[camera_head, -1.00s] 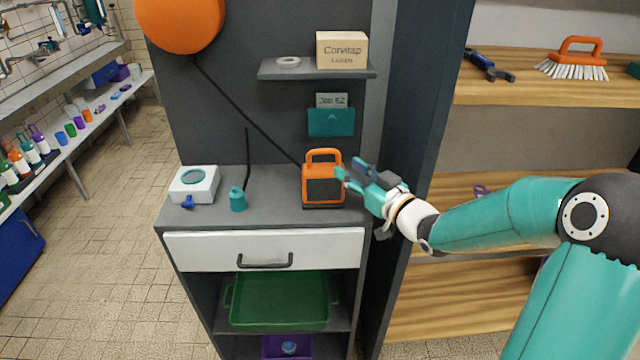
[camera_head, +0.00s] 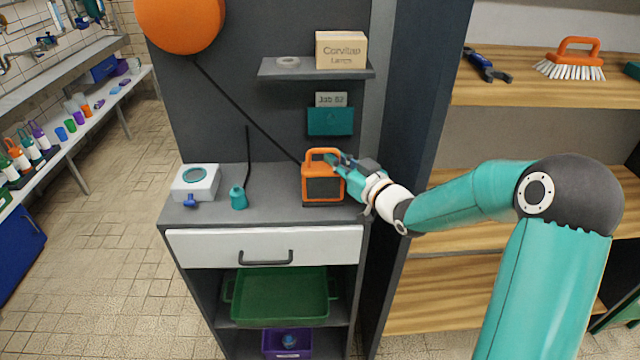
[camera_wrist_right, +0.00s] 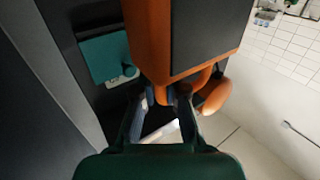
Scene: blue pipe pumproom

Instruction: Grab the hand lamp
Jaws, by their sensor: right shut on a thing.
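The hand lamp (camera_head: 323,188) is an orange box with a dark front panel and an orange handle on top. It stands upright on the grey top of the cabinet. My right gripper (camera_head: 338,163) reaches in from the right and is shut on the lamp's handle at its right side. In the right wrist view the lamp (camera_wrist_right: 210,40) fills the upper middle, and the fingers of my right gripper (camera_wrist_right: 168,95) close around the orange handle. The exact finger contact is partly hidden. My left gripper is not in view.
On the cabinet top (camera_head: 270,210) stand a white device (camera_head: 196,186) and a small teal bottle (camera_head: 238,198). A teal holder (camera_head: 331,122) hangs on the back panel. A dark side wall stands right of the lamp.

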